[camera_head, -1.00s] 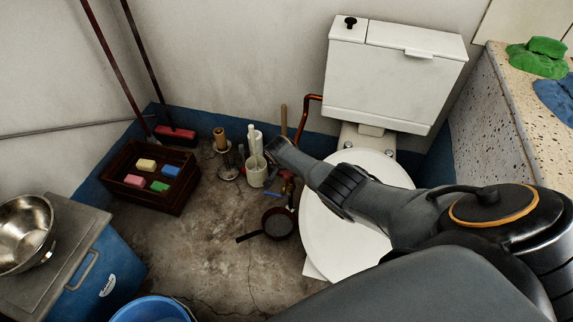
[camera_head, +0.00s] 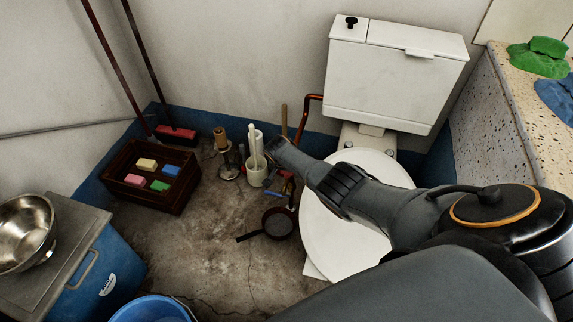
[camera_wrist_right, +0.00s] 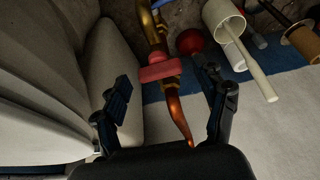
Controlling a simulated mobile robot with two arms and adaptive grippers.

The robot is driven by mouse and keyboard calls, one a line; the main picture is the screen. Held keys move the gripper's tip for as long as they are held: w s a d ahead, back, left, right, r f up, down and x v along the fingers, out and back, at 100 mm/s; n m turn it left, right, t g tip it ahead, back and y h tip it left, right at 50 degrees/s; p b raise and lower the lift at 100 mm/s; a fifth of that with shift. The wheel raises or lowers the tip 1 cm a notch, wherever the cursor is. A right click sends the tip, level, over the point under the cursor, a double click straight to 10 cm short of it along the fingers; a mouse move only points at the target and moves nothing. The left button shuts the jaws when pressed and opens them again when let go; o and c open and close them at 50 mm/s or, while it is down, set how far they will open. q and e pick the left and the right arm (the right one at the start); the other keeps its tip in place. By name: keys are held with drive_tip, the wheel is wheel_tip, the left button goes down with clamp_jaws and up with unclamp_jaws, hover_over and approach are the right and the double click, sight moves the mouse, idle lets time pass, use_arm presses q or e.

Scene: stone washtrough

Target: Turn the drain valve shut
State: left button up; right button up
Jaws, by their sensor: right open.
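A copper pipe (camera_wrist_right: 175,110) runs down between the fingers of my right gripper (camera_wrist_right: 163,76) in the right wrist view. A red valve handle (camera_wrist_right: 160,71) sits across this pipe, between the open fingertips, with a gap visible on each side. A blue piece (camera_wrist_right: 165,2) shows at the top edge by the pipe, cut off. In the head view the upper copper pipe (camera_head: 305,108) shows left of the toilet, and my right gripper (camera_head: 278,147) reaches in from the right, hiding the red handle. My left gripper is not in view.
The toilet (camera_head: 345,235) stands close to my right arm. A white brush holder (camera_head: 256,174), a frying pan (camera_head: 279,223) and a wooden crate (camera_head: 140,195) stand on the floor to the left. A red ball-shaped thing (camera_wrist_right: 190,41) is near the right finger.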

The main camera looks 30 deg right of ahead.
drive_tip(key=shift+r, duration=0.1)
drive_tip(key=v, duration=1.1)
drive_tip(key=shift+a+r, duration=0.15)
drive_tip(key=shift+r, duration=0.2)
drive_tip(key=shift+s, duration=0.2)
